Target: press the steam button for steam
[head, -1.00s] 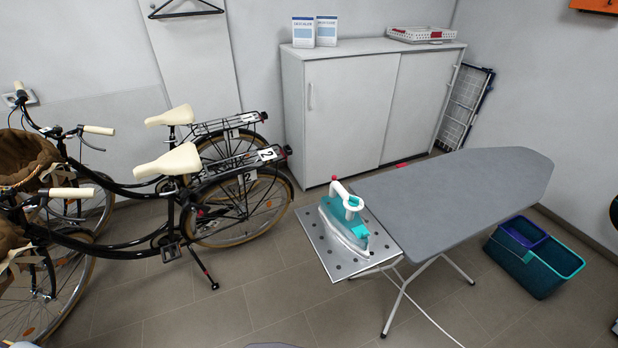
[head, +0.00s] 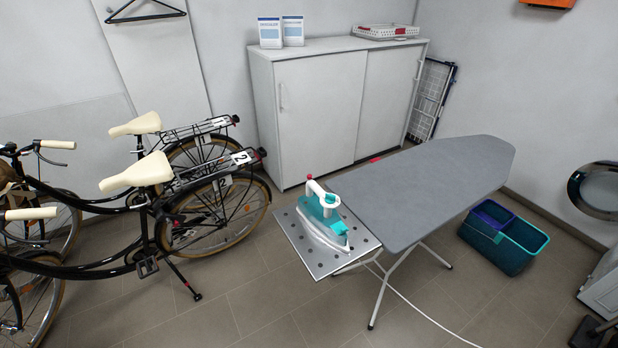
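A teal and white steam iron (head: 322,212) stands on a perforated metal plate (head: 300,249) at the near left end of the grey ironing board (head: 420,185). Its white handle faces up, with a small red part at the top left end, near the plate's back edge. I cannot tell at this size whether that red part is the steam button. Neither of my grippers shows in the head view.
Two bicycles (head: 143,173) stand at the left. A white cabinet (head: 318,113) is against the back wall. A teal bin (head: 506,243) sits on the floor right of the board. A round machine door (head: 597,190) stands open at the far right. Floor in front is clear.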

